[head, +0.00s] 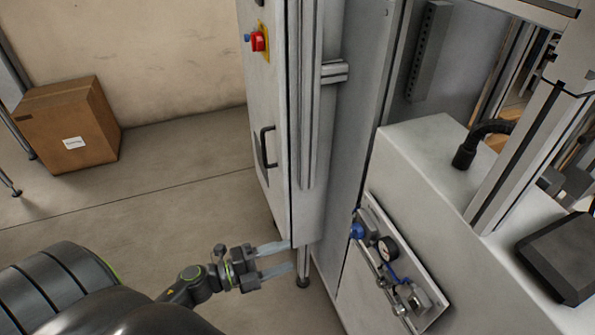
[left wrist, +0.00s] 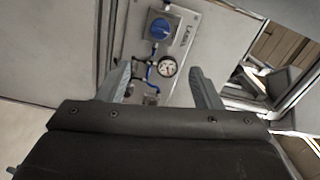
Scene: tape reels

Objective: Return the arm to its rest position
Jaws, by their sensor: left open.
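My left gripper (head: 275,259) is low in the head view, with its arm coming in from the lower left. Its two fingers are apart, with nothing between them. They point right, towards the lower part of a grey machine cabinet (head: 270,185). In the left wrist view, the left gripper (left wrist: 160,88) also shows open and empty, with its fingers in front of a panel with a gauge and a blue knob. My right gripper is not in view.
A pneumatic panel (head: 395,255) with a gauge (head: 387,249) and blue knob (head: 357,231) is on the machine's side (head: 450,255). A red switch (head: 258,41) and black handle (head: 266,147) are on the cabinet. A cardboard box (head: 68,125) stands by the wall. The floor between is clear.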

